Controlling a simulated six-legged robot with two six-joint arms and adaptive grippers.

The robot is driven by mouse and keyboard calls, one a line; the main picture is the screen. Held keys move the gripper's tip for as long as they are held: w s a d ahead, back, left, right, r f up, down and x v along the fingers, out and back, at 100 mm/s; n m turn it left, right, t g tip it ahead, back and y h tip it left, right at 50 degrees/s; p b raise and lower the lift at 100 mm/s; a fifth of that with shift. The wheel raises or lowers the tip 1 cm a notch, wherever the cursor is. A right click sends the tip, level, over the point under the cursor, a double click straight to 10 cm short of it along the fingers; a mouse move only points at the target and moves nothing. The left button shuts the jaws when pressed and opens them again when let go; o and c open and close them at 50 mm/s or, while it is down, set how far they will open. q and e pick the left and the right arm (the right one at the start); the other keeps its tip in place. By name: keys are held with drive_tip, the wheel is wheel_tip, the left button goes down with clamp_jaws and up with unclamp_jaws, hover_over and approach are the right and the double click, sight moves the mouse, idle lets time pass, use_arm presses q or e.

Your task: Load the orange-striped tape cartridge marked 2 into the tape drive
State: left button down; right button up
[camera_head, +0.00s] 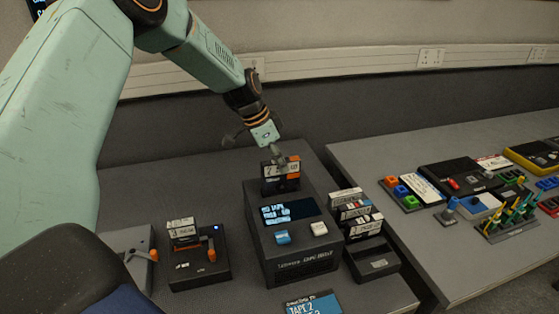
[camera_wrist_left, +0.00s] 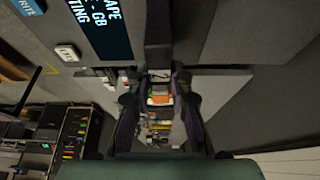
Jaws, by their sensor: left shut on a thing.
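My left gripper (camera_head: 277,154) is shut on a dark tape cartridge (camera_head: 281,184) with an orange patch and a white label on its top edge. The label's mark is too small to read surely. The gripper holds the cartridge upright from above, at the back end of the tape drive (camera_head: 304,266). I cannot tell whether its lower end is in a slot. The drive is a dark box with a lit screen (camera_head: 289,211), whose text seems to read "NO TAPE", and a blue and a white button. In the left wrist view the fingers (camera_wrist_left: 160,88) are close together. My right gripper is not in view.
A rack (camera_head: 376,264) with several labelled cartridges stands right of the drive. A black unit (camera_head: 205,272) with a cartridge (camera_head: 183,233) and orange lever stands left. A "TAPE 2" card (camera_head: 313,304) lies in front. Another table with colourful parts is across a gap at right.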

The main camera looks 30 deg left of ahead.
sight(280, 178)
use_arm(q)
drive_tip(key=shift+f+b, duration=2.45)
drive_tip(key=shift+f, duration=0.5)
idle(1.2)
drive_tip(key=c, duration=1.1)
unclamp_jaws()
drive_tip(key=shift+c, duration=0.2)
drive_tip(key=o, duration=0.3)
drive_tip(key=shift+o, duration=0.2)
drive_tip(key=shift+r, duration=0.1)
drive_tip(key=shift+r+p, duration=2.9)
drive_tip(key=shift+r, duration=0.8)
